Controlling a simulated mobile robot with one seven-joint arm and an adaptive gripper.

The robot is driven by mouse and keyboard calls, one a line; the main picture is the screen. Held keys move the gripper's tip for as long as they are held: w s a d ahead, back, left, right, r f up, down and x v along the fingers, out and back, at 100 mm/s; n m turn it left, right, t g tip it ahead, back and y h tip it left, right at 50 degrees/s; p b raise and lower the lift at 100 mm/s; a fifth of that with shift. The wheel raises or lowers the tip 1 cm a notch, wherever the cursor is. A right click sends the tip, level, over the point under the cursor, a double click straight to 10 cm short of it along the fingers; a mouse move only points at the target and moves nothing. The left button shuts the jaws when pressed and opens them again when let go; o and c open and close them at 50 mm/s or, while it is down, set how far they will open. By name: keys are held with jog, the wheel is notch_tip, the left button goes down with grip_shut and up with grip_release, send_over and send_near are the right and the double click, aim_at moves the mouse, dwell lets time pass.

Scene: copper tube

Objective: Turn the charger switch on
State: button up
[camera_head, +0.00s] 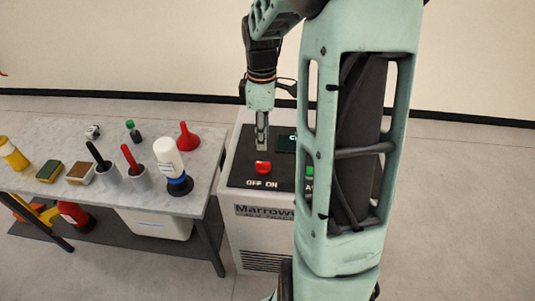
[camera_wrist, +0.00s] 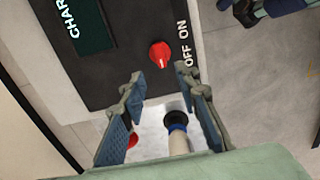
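The charger (camera_head: 250,225) is a grey cabinet with a dark top panel. Its red switch knob (camera_head: 263,167) sits behind the "OFF ON" lettering. In the wrist view the red knob (camera_wrist: 160,54) is beside the same lettering, beyond the fingertips. My gripper (camera_head: 262,143) points down above the panel, just behind the knob in the head view. In the wrist view my gripper (camera_wrist: 165,88) has its two fingers spread apart with nothing held between them. I cannot tell which label the knob points to.
A grey table (camera_head: 110,200) left of the charger holds a white bottle (camera_head: 168,158), a red funnel (camera_head: 188,137), cups with handled tools and sponges. A green button (camera_head: 310,171) is right of the knob, partly hidden by my arm. Open floor lies in front.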

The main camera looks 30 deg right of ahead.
aim_at(263, 163)
notch_tip(263, 163, down, 10)
dwell(0.4)
grip_shut()
